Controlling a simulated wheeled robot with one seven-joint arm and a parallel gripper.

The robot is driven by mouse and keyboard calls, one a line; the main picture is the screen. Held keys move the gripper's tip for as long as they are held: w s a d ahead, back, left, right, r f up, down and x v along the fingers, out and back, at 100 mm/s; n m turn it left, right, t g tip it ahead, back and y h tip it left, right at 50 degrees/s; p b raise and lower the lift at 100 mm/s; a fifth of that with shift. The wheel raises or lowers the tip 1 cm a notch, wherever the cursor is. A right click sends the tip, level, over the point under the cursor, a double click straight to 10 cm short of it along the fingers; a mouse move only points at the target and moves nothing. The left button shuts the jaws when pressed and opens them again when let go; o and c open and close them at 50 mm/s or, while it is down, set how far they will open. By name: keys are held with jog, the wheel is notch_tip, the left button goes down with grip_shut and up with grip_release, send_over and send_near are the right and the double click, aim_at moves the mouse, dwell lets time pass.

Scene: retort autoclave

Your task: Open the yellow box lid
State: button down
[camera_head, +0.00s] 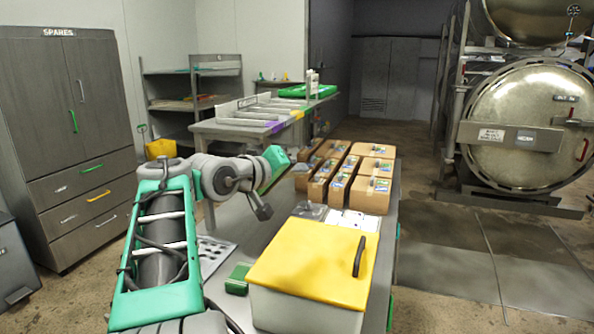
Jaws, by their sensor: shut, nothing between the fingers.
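The box (300,311) is pale grey with a yellow lid (305,258) and stands at the near end of the grey table. The lid lies flat and closed over the box, so the inside is hidden. A dark bar handle (359,256) stands up near the lid's right edge. My gripper (263,211) is small and dark at the end of my arm, above the table, left of and beyond the lid. It is shut and empty, apart from the lid and its handle.
Cardboard boxes (372,186) fill the table's far end. White sheets (352,219) lie behind the lid, and a small green block (238,279) sits left of the box. A dark cabinet (74,125) stands left; a round autoclave door (531,124) is at right. The right-hand floor is clear.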

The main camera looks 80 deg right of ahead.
jog(key=c, duration=2.1)
grip_release()
jog(key=shift+c, duration=0.2)
jog(key=o, duration=0.7)
jog(key=v, duration=0.7)
jog(key=shift+w+a+r, duration=0.1)
jog(key=shift+a, duration=0.3)
jog(key=shift+c, duration=0.5)
